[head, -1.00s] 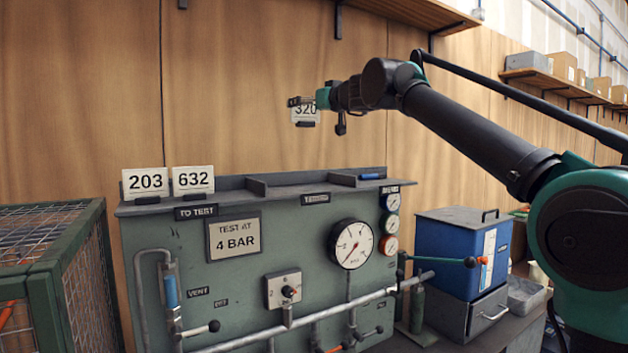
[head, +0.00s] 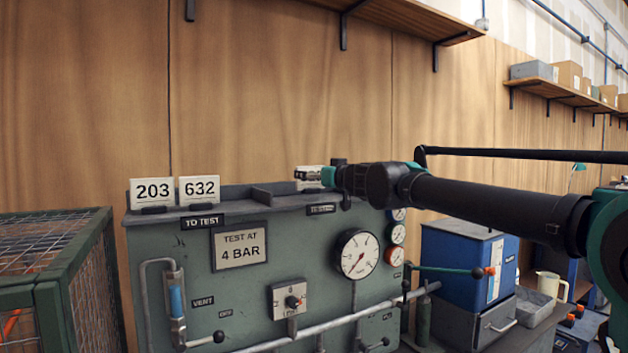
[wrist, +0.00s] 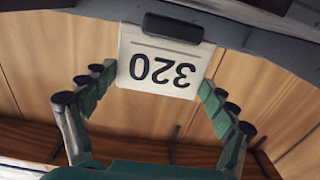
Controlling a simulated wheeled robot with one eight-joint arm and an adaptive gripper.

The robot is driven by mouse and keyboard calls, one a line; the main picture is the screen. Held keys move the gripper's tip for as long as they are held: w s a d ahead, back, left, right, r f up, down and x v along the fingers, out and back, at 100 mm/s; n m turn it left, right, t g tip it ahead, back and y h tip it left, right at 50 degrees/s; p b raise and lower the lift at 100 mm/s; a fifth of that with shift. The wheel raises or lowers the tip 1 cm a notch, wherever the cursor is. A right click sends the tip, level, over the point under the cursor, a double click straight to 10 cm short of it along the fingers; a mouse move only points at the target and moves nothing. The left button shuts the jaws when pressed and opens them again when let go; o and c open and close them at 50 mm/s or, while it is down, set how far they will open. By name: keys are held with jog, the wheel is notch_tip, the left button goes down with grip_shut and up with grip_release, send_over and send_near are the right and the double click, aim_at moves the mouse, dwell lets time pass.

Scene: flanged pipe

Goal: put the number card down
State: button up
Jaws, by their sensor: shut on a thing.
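The number card 320 (wrist: 160,66) shows upside down in the wrist view, with a dark block on its edge. My gripper (head: 308,176) is shut on this card, with a finger on each side. I cannot tell whether the card touches the ledge. Cards 203 (head: 152,190) and 632 (head: 199,188) stand upright on the left section, above the TO TEST label (head: 203,221).
A divider (head: 262,195) splits the ledge just left of my gripper. A pressure gauge (head: 357,254) and smaller dials (head: 396,236) are on the panel front below. A wooden wall rises behind. A blue box (head: 458,262) stands at the right and a mesh cage (head: 50,265) at the left.

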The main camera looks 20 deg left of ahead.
jog(key=shift+f, duration=0.75)
jog(key=o, duration=1)
jog(key=shift+f, duration=0.1)
jog(key=v, duration=1.2)
jog(key=shift+d, duration=0.1)
